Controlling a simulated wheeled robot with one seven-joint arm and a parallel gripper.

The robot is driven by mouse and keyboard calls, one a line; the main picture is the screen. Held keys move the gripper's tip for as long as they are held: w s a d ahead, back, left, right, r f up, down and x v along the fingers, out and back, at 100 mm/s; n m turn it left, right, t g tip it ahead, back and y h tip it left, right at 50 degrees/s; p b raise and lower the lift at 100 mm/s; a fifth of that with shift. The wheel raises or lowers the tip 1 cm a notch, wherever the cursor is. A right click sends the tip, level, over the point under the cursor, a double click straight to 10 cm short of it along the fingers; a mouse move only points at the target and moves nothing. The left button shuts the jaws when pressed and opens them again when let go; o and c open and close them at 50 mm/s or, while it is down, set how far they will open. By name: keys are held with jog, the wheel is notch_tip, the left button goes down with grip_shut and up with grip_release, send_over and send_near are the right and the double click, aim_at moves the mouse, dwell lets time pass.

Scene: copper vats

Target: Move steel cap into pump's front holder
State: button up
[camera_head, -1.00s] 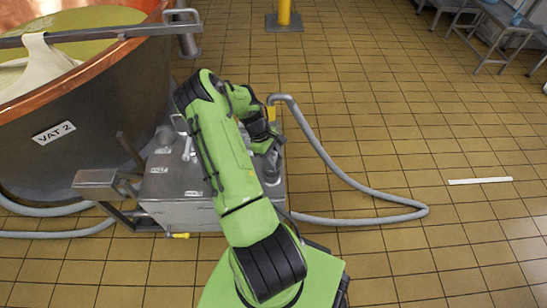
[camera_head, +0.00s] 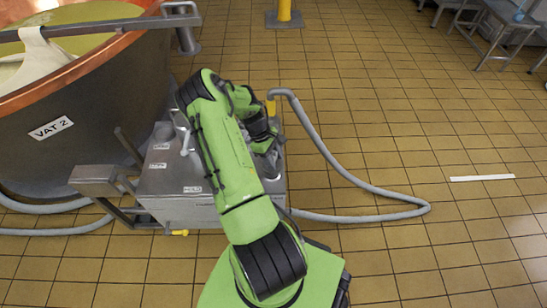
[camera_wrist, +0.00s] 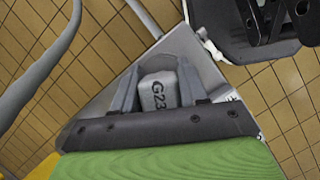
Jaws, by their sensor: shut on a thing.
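My gripper (camera_wrist: 157,88) is shut on a grey piece marked G23 (camera_wrist: 158,92), which sits between the two fingers in the wrist view. It looks like the steel cap, but only part of it shows. The pump (camera_head: 175,185) is a grey steel box left of my arm in the head view, with small labels on its top. One label near its front edge reads HOLD (camera_head: 193,190). My arm hides the pump's right side, and I cannot make out the front holder. In the wrist view, the gripper is over a grey metal surface (camera_wrist: 205,70), probably the pump's top.
A copper-rimmed vat marked VAT 2 (camera_head: 80,130) stands at the left. A grey hose (camera_head: 350,182) loops over the floor right of the pump. Tiled floor at the right is mostly clear, with a white strip (camera_head: 482,178).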

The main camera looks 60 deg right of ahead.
jog(key=shift+f+b, duration=0.4)
jog(key=shift+f, duration=0.1)
dwell(0.3)
jog(key=o, duration=1.3)
jog(key=shift+c, duration=0.2)
jog(key=p+v, duration=0.5)
jog(key=v, duration=1)
jog(key=shift+r, duration=0.4)
jog(key=shift+w, duration=0.1)
